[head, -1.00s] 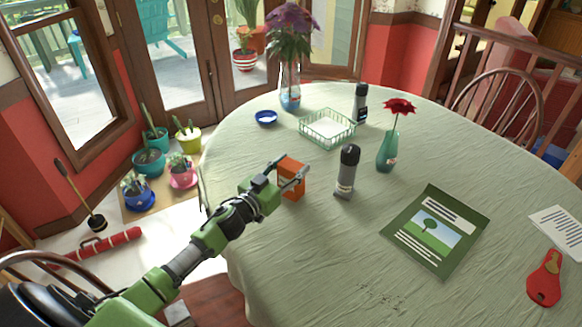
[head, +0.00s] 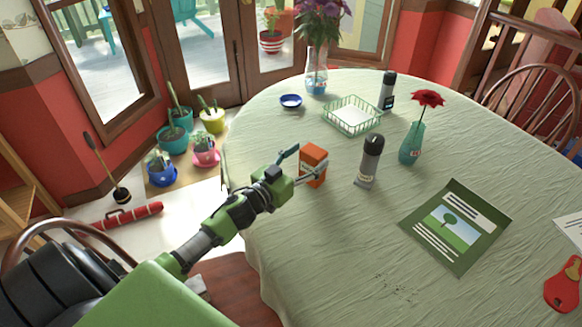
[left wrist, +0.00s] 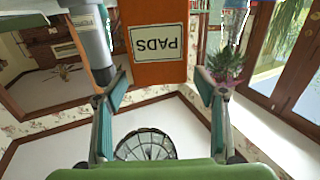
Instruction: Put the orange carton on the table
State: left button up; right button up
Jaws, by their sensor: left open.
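The orange carton (head: 313,163) stands upright on the table (head: 300,245), near its left edge. In the left wrist view, which is upside down, the carton (left wrist: 157,45) shows a white label reading "PADS". My left gripper (head: 308,164) is open, its fingers apart on either side, level with the carton's near face. In the left wrist view the left gripper (left wrist: 155,82) has clear space between its fingers and the carton sits just beyond them. My right gripper is not in view.
A grey bottle with a black cap (head: 369,160) stands just right of the carton. A green wire basket (head: 352,115), blue bowl (head: 291,101) and flower vase (head: 411,145) are farther back. A green booklet (head: 455,228) lies at right. The table's near left part is clear.

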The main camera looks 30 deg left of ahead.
pick_arm(q)
jog(key=s+a+p, duration=0.1)
jog(key=s+p, duration=0.1)
jog(key=s, duration=0.6)
jog(key=shift+s, duration=0.35)
jog(key=shift+a+r, duration=0.1)
jog(key=shift+r, duration=0.05)
